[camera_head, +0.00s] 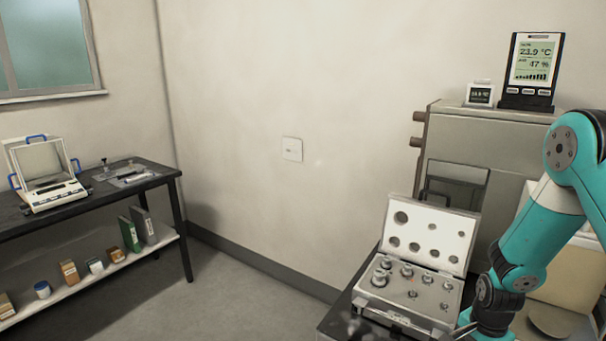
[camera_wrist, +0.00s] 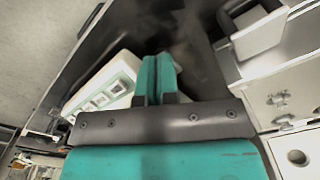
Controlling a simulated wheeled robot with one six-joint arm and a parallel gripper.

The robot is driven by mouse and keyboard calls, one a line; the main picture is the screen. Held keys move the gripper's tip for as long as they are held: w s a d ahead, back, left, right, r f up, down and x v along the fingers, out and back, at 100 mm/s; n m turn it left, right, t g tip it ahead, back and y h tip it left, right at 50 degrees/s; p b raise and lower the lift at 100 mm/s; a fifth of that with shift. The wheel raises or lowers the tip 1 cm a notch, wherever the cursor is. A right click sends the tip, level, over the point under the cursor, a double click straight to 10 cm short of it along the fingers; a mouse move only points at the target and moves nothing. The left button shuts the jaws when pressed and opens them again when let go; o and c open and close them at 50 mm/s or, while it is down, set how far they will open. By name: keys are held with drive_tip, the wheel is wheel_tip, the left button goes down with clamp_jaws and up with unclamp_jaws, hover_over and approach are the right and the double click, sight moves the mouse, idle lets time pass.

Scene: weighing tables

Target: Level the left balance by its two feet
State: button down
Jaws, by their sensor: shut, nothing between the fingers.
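A white balance (camera_head: 55,195) with a clear draft shield and blue handles stands on the dark table at the left of the head view. A white device with a key panel (camera_wrist: 102,92), which looks like a balance, lies just left of the fingers. I cannot tell which balance it is, and no foot of it shows clearly. In the head view my gripper is not clearly visible.
An open weight case (camera_head: 405,303) stands at the lower right, beside my arm. A grey cabinet (camera_head: 470,140) carries a climate display (camera_head: 532,70). Boxes and binders (camera_head: 137,230) fill the left table's lower shelf (camera_head: 80,283). Floor between the tables is clear.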

wheel_tip(320, 180, up, 5)
drive_tip(key=p, duration=0.3)
drive_tip(key=shift+a+p, duration=0.1)
drive_tip(key=shift+p, duration=0.2)
drive_tip(key=s+a+r+n+y, duration=0.1)
drive_tip(key=s+a+r+n, duration=0.2)
drive_tip(key=a+r+n, duration=0.35)
drive_tip(key=s+a+r+n+y, duration=0.1)
drive_tip(key=s+a+r+n, duration=0.15)
drive_tip(key=a+r, duration=0.75)
drive_tip(key=s+a+r+n+y, duration=0.1)
drive_tip(key=s+a+r+n, duration=0.1)
drive_tip(key=s+r+n, duration=0.3)
drive_tip(key=s+a+r+n+y, duration=0.1)
drive_tip(key=s+a+r+n, duration=0.2)
drive_tip(key=s+r+n, duration=0.3)
drive_tip(key=s+r+b, duration=0.1)
drive_tip(key=s, duration=0.4)
drive_tip(key=shift+a+r, duration=0.15)
drive_tip(key=shift+a, duration=0.2)
